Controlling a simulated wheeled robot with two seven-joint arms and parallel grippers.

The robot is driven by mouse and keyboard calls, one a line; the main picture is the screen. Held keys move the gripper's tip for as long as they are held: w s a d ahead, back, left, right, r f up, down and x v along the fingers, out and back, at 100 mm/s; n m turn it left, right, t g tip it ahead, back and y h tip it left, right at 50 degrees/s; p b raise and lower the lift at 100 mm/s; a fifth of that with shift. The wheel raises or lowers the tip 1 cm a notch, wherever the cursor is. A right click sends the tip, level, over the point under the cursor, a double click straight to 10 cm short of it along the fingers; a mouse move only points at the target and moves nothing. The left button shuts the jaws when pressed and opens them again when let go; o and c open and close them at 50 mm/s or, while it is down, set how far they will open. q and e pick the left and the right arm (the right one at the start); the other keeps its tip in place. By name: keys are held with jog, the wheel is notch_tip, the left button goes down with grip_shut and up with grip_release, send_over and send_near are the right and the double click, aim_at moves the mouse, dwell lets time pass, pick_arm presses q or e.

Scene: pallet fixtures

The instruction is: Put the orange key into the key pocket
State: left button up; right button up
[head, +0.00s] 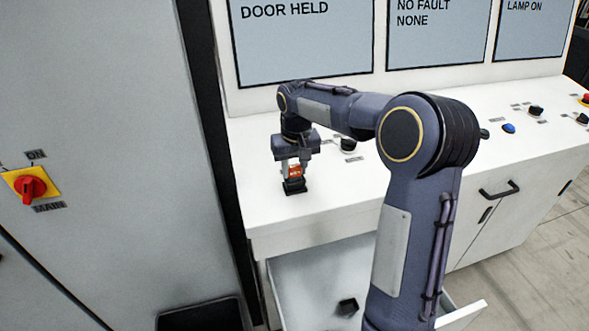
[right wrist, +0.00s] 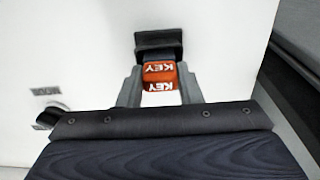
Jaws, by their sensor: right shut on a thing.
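The orange key (head: 295,170), marked KEY, is between the fingers of my right gripper (head: 293,172). It also shows in the right wrist view (right wrist: 159,74), with a finger on each side of it. A small black block, which looks like the key pocket (head: 294,187), stands on the white console top directly below the key. In the right wrist view the black pocket (right wrist: 158,42) is just beyond the key, and a dark part of the key meets it. I cannot tell how deep the key sits. My left gripper is out of view.
The white console top (head: 262,215) is clear around the pocket. A dark knob (head: 347,145) and a blue button (head: 508,128) are to the right. An open drawer (head: 315,275) below holds a small black object (head: 347,306). A grey cabinet with a red switch (head: 30,188) stands left.

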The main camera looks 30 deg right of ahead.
jog(key=shift+f, duration=0.1)
jog(key=shift+f, duration=0.15)
jog(key=o, duration=1)
jog(key=shift+c, duration=0.2)
